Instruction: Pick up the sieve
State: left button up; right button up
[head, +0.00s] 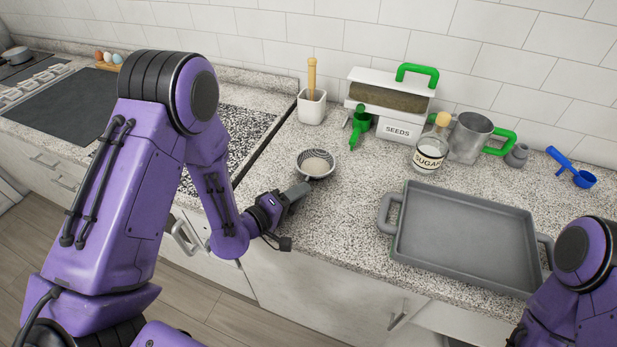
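A grey metal cup with a green handle (472,134) stands at the back of the counter, right of the sugar jar. It looks most like the sieve, but its mesh cannot be seen. My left gripper (298,191) is low over the counter's front part, just in front of a small patterned bowl (316,176). It is well to the left of the cup. Its fingers are seen edge-on, so their opening cannot be told. My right arm shows at the lower right, but its gripper is out of view.
A grey tray (461,239) fills the front right of the counter. A sugar jar (430,155), a seeds box (392,110), a green scoop (361,128) and a white pot (311,107) stand at the back. A blue scoop (573,171) lies at the right.

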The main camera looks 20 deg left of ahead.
pick_arm(q)
jog(key=shift+a, duration=0.1)
grip_shut()
jog(key=shift+r, duration=0.1)
